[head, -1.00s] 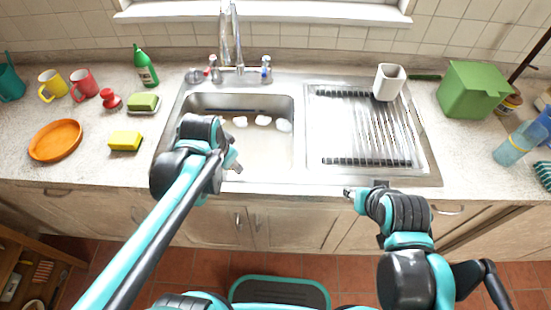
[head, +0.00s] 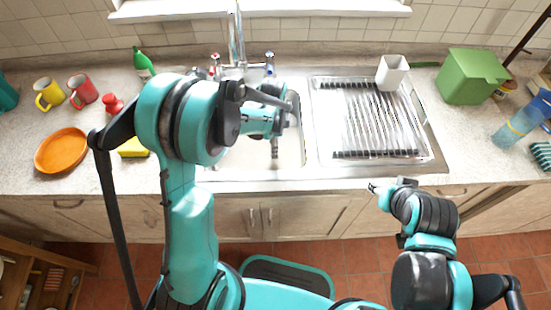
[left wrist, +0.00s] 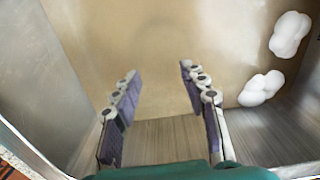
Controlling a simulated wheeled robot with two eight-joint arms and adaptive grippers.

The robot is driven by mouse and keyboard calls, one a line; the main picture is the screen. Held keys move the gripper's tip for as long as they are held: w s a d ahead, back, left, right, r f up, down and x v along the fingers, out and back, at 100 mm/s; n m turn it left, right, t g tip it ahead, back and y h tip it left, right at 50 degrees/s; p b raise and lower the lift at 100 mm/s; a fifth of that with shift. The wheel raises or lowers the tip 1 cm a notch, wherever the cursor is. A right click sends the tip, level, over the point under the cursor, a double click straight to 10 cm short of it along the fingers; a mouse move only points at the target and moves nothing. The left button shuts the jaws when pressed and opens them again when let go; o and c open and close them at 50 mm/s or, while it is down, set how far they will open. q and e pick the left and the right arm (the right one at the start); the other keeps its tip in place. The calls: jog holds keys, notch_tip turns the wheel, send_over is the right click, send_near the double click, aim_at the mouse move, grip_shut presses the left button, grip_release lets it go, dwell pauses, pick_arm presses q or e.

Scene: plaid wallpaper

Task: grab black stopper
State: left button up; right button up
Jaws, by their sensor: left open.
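I cannot make out a black stopper in either current view; my left arm covers much of the sink in the head view. The steel sink (head: 298,155) holds brownish, murky water. My left gripper (left wrist: 160,112) is open, with nothing between its fingers, over the sink in the left wrist view. In the head view the left gripper (head: 275,150) points down into the basin. Two clumps of white foam, one upper (left wrist: 290,34) and one lower (left wrist: 262,88), float to its right. My right gripper (head: 376,188) is in front of the counter's edge; its fingers are too small to judge.
The tap (head: 237,42) rises behind the sink. A ribbed drainboard (head: 370,125) is at right, with a white cup (head: 392,72) at its back. A green box (head: 470,78) stands farther right. An orange plate (head: 61,151) and mugs are on the left counter.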

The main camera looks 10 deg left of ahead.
pick_arm(q)
jog(key=f+b, duration=0.1)
jog(key=f, duration=0.1)
jog(key=f+b, duration=0.1)
jog(key=f, duration=0.2)
jog(key=f+b, duration=0.1)
jog(key=f, duration=0.1)
jog(key=shift+w+a+f, duration=0.2)
jog(key=shift+a, duration=0.05)
grip_shut()
